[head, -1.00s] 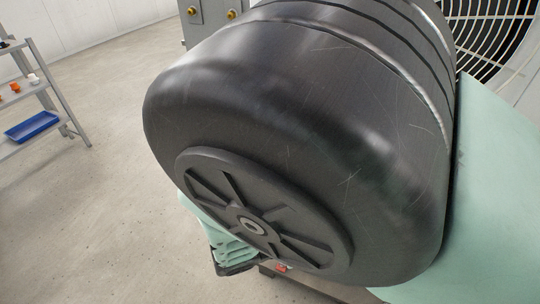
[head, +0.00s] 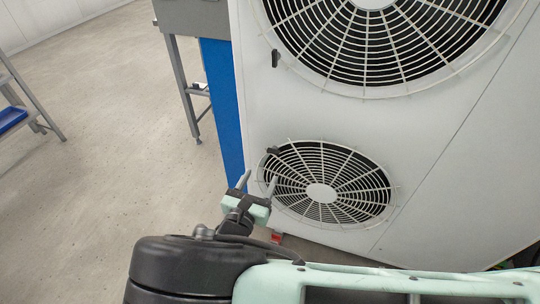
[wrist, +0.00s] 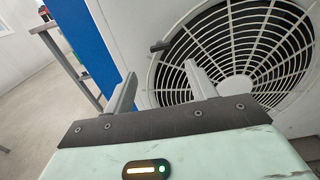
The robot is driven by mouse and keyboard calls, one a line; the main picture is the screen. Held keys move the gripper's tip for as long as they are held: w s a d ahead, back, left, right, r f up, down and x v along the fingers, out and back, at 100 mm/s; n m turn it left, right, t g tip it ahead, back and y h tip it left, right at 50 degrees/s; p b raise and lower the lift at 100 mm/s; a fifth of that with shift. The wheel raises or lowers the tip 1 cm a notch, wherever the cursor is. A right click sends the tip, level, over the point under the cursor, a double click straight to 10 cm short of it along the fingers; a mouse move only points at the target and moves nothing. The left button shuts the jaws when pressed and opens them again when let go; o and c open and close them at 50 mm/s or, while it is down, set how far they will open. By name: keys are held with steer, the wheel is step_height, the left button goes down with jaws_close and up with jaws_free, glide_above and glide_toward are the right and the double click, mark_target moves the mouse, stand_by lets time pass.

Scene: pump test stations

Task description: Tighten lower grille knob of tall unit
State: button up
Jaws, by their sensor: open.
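The tall unit (head: 430,190) is a white cabinet with two round fan grilles, one above the other. The lower grille (head: 320,192) also shows in the wrist view (wrist: 235,85). Its small black knob (head: 272,150) sits at the grille's upper left rim and shows in the wrist view (wrist: 160,46) too. My gripper (head: 260,177) is open and empty, pointing at the unit. In the wrist view its two fingers (wrist: 160,72) are apart, and the knob appears beyond the gap, towards the right finger. Nothing touches the knob.
The upper grille (head: 375,30) has a similar black knob (head: 275,58) at its lower left. A blue panel (head: 222,105) and a grey bench (head: 185,75) stand left of the unit. A rack (head: 25,105) is at far left. The floor between is clear.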

mark_target(273, 151)
steer(key=x, duration=0.9)
steer(key=c, duration=1)
